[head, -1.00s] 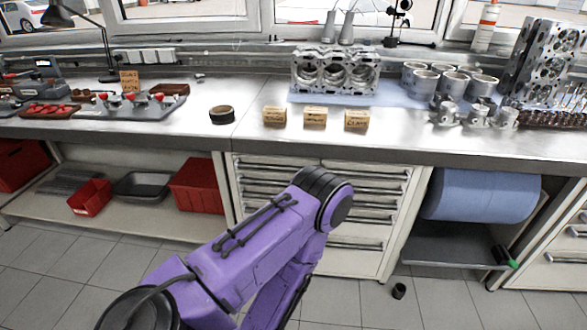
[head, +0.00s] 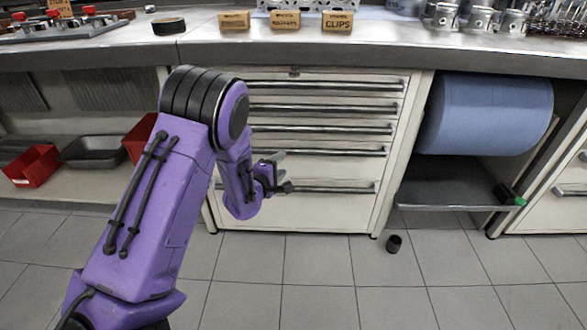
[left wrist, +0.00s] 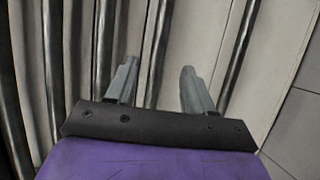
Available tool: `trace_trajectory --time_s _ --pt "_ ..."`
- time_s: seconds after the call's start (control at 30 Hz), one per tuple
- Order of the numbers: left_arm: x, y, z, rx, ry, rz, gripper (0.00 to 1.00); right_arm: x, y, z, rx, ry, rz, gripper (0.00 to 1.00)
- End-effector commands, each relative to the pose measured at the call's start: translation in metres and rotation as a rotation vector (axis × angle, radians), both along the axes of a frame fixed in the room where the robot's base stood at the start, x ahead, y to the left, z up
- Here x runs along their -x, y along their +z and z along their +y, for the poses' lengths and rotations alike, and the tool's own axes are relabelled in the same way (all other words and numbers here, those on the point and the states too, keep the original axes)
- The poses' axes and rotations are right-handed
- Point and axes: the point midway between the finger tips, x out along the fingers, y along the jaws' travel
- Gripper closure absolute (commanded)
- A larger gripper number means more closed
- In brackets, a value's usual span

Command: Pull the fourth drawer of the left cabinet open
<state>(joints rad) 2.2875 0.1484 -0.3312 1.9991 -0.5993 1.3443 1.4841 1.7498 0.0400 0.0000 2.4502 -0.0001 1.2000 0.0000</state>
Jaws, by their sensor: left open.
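The white cabinet (head: 300,212) stands under the bench with its stacked drawers, all flush and shut. The fourth drawer's dark bar handle (head: 345,152) lies above the wider gap to the lowest handle (head: 340,188). My left gripper (head: 281,172) is open and empty in front of the cabinet, near the left part of these two handles. In the left wrist view, my left gripper (left wrist: 158,68) has its two grey fingers apart, with the fourth handle (left wrist: 155,45) running between them in the picture. I cannot tell whether they touch it. My right gripper is not in view.
A blue paper roll (head: 485,115) hangs right of the cabinet above a grey shelf (head: 450,190). A small black cup (head: 393,243) lies on the tiled floor. Red bins (head: 33,165) and a grey tray (head: 95,151) sit on the left shelf.

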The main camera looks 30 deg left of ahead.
Motion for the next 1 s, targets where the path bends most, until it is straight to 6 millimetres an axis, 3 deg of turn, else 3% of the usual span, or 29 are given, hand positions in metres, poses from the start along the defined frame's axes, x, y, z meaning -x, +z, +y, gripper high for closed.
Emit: trace_trajectory --time_s 0.4,0.57,0.8,0.83,0.9,1.0 --pt "-0.082 -0.017 0.011 -0.001 -0.002 0.001 0.47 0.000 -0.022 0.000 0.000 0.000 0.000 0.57" --pt "-0.096 -0.017 0.013 0.000 -0.001 0.002 0.47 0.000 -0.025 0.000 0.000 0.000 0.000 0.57" --pt "-0.098 -0.017 0.013 0.001 -0.001 0.003 0.47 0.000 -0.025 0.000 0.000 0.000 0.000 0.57" --pt "-0.098 -0.017 0.013 0.001 -0.001 0.003 0.51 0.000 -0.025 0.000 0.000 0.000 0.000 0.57" --pt "-0.098 -0.017 0.013 0.001 -0.001 0.003 0.73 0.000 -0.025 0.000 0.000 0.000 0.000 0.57" --pt "-0.098 -0.017 0.013 0.001 -0.001 0.003 1.00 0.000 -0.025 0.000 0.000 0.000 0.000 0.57"
